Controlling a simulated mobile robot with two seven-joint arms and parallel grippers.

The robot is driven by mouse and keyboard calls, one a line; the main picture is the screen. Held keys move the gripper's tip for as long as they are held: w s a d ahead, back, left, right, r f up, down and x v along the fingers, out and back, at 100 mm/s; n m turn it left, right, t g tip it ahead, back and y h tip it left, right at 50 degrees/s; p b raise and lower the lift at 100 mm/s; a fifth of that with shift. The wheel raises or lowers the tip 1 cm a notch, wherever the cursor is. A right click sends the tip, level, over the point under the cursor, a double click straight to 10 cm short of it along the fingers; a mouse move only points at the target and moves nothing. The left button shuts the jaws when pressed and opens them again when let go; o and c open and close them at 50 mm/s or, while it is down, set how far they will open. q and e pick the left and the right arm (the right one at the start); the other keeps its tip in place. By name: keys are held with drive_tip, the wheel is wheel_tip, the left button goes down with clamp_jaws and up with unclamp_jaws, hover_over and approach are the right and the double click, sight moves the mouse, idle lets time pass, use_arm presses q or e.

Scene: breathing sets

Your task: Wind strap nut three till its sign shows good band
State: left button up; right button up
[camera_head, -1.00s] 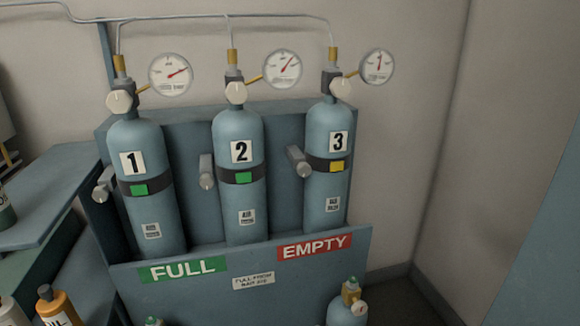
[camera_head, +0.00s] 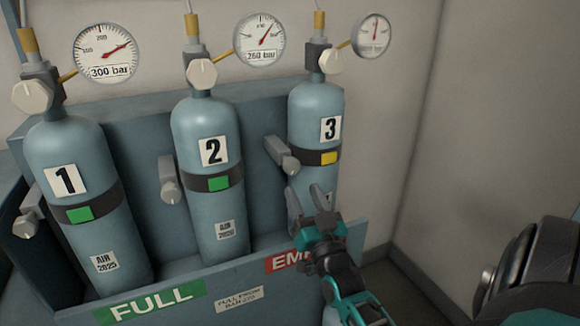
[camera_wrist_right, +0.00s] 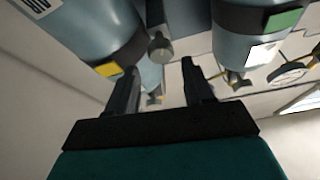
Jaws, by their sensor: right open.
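Cylinder 3 (camera_head: 315,112) stands upright at the right of the rack, with a dark strap around it. Its sign (camera_head: 329,157) is yellow, also seen in the right wrist view (camera_wrist_right: 108,69). The grey strap nut three (camera_head: 290,164) sits at the strap's left, on the end of a grey block. In the right wrist view the nut (camera_wrist_right: 160,47) shows beyond the fingertips, roughly between them. My right gripper (camera_head: 305,190) is open and empty, just below the nut and in front of cylinder 3, apart from the nut. My left gripper is out of view.
Cylinder 2 (camera_head: 205,133) and cylinder 1 (camera_head: 75,155) stand to the left, each with a green sign and its own nut. The rack's front panel (camera_head: 200,290) carries FULL and EMPTY labels. Gauges and valves sit above. A bare wall is at right.

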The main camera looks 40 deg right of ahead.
sight(295, 172)
drive_tip(key=x, duration=0.8)
drive_tip(key=shift+w, duration=0.1)
drive_tip(key=c, duration=0.7)
drive_tip(key=n+y, duration=0.1)
drive_tip(key=n, duration=0.2)
drive_tip(key=n+t+y+p, duration=0.1)
drive_tip(key=n+y, duration=0.1)
drive_tip(key=n, duration=0.1)
drive_tip(key=shift+d, duration=0.1)
drive_tip(key=o, duration=0.7)
